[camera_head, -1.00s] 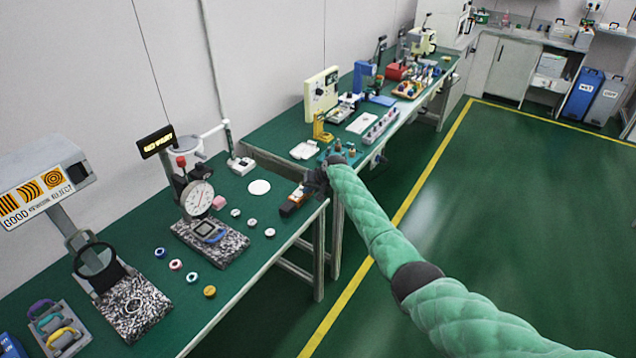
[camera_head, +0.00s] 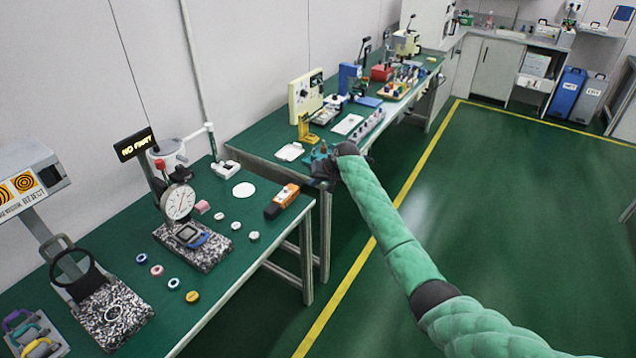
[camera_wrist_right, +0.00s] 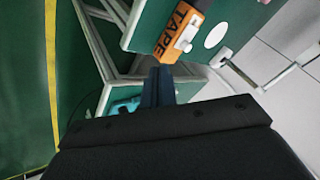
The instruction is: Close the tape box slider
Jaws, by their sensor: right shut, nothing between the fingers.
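The tape box (camera_head: 281,202) lies near the right end of the near green bench, orange with dark ends. In the right wrist view the orange tape box (camera_wrist_right: 177,26) shows the word TAPE, with a white slider (camera_wrist_right: 186,38) on its side; I cannot tell how far the slider is along its travel. My right gripper (camera_head: 324,172) is beyond the bench's right end, clear of the box. In the right wrist view its dark fingers (camera_wrist_right: 158,74) are together and empty, pointing toward the box with a gap between. My left gripper is out of view.
A white disc (camera_head: 243,189) lies behind the box, and several small round pieces lie to its left. A dial gauge (camera_head: 178,202) stands farther left. A second bench (camera_head: 262,142) with tools continues behind. The floor right of the yellow line is clear.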

